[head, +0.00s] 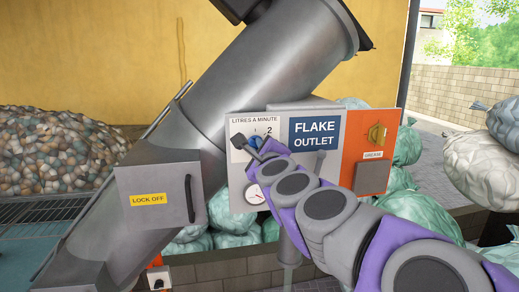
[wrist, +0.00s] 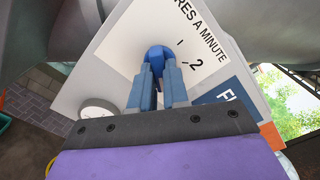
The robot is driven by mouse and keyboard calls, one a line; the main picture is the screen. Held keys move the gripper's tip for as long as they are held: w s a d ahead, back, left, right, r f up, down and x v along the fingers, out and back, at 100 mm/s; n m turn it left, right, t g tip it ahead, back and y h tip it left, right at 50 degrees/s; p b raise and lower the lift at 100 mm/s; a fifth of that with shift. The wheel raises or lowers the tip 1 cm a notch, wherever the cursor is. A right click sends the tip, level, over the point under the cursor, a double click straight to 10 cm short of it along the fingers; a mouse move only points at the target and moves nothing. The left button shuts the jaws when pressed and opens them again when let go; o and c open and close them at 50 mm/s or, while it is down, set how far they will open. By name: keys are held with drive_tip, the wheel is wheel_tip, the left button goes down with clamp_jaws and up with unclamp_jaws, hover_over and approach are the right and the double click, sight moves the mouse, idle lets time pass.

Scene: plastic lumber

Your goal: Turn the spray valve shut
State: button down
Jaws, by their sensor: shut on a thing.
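The spray valve is a blue knob (wrist: 160,54) on a white panel marked "LITRES A MINUTE" with the numbers 1 and 2. In the wrist view my gripper (wrist: 159,75) is shut on the blue knob, one finger on each side. In the head view the knob (head: 255,141) shows only in part, with my gripper (head: 259,147) and arm in front of it. The knob's pointer and the rest of the scale are hidden, so I cannot tell its setting.
A sloping steel tube (head: 270,65) and a "LOCK OFF" box (head: 150,180) are at the left.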

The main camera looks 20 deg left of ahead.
drive_tip(key=shift+s+f+n+b, duration=0.1)
drive_tip(key=shift+n+b, duration=3.25)
drive_tip(key=shift+n, duration=2.8)
drive_tip(key=shift+f+n+b, duration=0.1)
drive_tip(key=shift+n+b, duration=3.2)
drive_tip(key=shift+n, duration=2.85)
drive_tip(key=shift+r, duration=0.2)
drive_tip(key=c, duration=1.6)
unclamp_jaws()
drive_tip(key=o, duration=0.5)
drive_tip(key=shift+a, duration=0.15)
drive_tip(key=shift+d, duration=0.2)
